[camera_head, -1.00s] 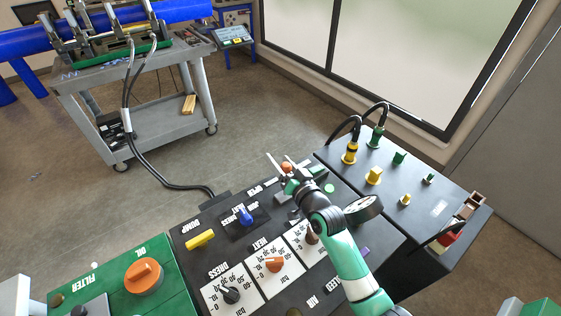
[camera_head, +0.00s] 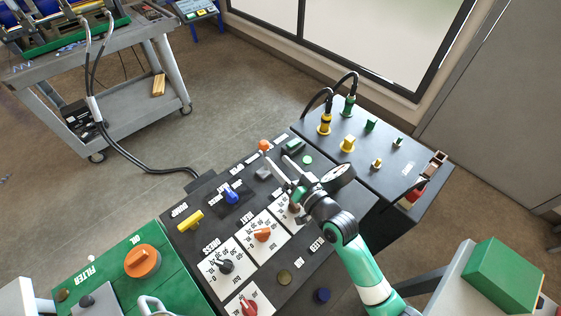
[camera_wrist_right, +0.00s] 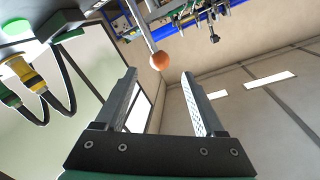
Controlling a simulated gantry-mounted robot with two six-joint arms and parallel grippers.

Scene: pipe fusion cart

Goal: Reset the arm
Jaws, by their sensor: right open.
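My right gripper (camera_head: 276,160) is open and empty above the dark control panel (camera_head: 207,269). Its arm comes in from the lower right. An orange ball knob (camera_head: 263,145) stands at the panel's far edge, just beyond the fingertips. In the right wrist view, this orange ball (camera_wrist_right: 160,61) sits on a thin rod. It appears between the two fingers, past their tips, with no finger on it. My left gripper is not in view.
The panel carries a yellow handle (camera_head: 190,220), a blue knob (camera_head: 231,193), an orange dial (camera_head: 262,235) and a round gauge (camera_head: 339,178). A dark box (camera_head: 378,157) with plugged cables stands at right, a green filter box (camera_head: 115,262) at left. A grey cart (camera_head: 141,114) is behind.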

